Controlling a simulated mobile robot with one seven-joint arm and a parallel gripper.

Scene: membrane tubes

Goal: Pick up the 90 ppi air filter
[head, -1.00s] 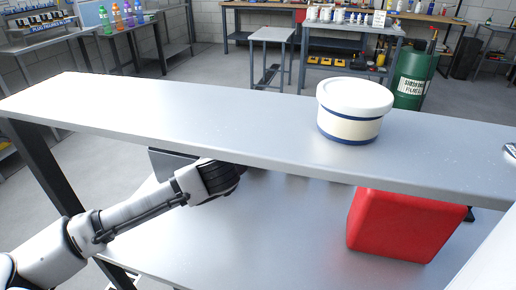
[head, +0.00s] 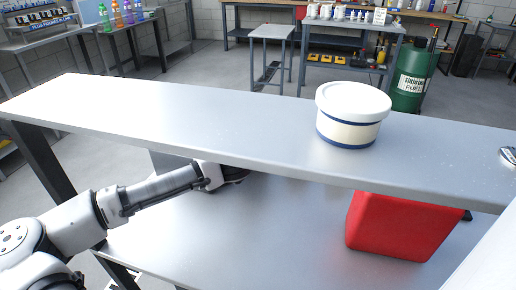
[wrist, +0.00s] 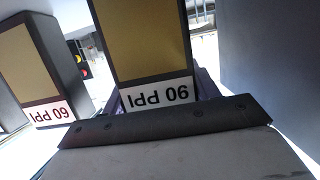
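The 90 ppi air filter (wrist: 142,40) is a dark-framed block with a tan face and a white label reading 90 PPI upside down. It stands at the centre of the wrist view, right in front of my gripper (wrist: 160,92). Small purplish-dark parts show at both sides of its labelled end, seemingly my fingers. I cannot tell whether they touch it. In the head view my gripper (head: 235,175) is under the upper shelf, its fingers hidden, and the filter cannot be made out.
A similar filter marked 60 PPI (wrist: 35,70) stands left of it. A grey surface (wrist: 265,60) rises at the right. In the head view, the upper shelf (head: 200,120) overhangs my arm and bears a white tub (head: 350,115). A red bin (head: 400,225) stands on the lower shelf (head: 240,240).

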